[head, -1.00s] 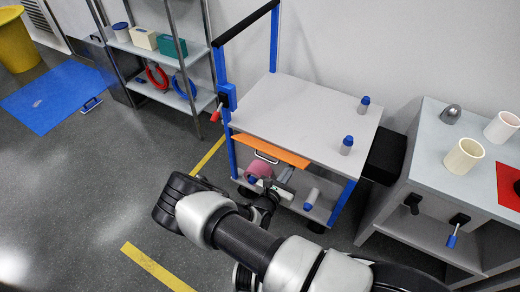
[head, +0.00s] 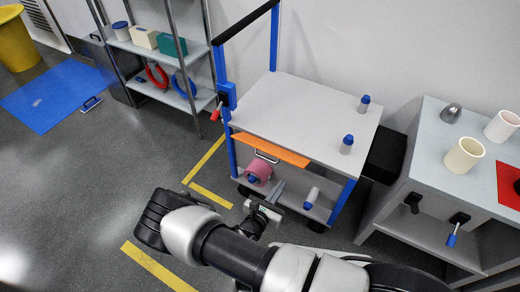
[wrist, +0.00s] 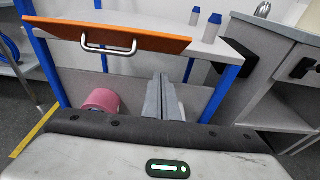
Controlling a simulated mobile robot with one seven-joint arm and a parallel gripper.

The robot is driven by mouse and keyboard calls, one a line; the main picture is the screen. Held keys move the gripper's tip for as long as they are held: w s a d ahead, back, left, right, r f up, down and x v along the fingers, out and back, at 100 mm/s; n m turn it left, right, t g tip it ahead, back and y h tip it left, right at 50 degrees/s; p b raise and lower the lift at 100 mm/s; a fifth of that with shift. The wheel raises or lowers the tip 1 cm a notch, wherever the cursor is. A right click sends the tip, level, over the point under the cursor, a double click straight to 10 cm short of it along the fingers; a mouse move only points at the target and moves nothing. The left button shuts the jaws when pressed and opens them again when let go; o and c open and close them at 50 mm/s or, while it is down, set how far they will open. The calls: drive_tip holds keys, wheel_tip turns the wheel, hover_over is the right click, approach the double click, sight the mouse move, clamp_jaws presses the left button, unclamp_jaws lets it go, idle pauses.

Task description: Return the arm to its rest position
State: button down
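My arm reaches in from the lower right of the head view, bent at a dark elbow on the floor side. My gripper (head: 278,188) is in front of the trolley's lower shelf, below the orange drawer front. In the wrist view its two grey fingers (wrist: 163,98) lie together, with nothing seen between them. A pink roll (head: 258,172) sits on the lower shelf to the left of the fingers; it also shows in the wrist view (wrist: 102,100). A white bottle with a blue cap (head: 312,197) lies to their right on that shelf.
The trolley (head: 300,110) carries two blue-capped bottles on top, and its orange drawer front (head: 270,151) has a metal handle. A grey bench (head: 435,150) with cups stands at right, a shelf rack (head: 150,50) at upper left.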

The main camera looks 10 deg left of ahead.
drive_tip(key=shift+s+a+f, duration=0.1)
drive_tip(key=shift+s+a, duration=0.1)
drive_tip(key=shift+s, duration=0.3)
drive_tip(key=shift+s+a+f, duration=0.1)
drive_tip(key=shift+s+a, duration=0.05)
drive_tip(key=shift+s, duration=0.3)
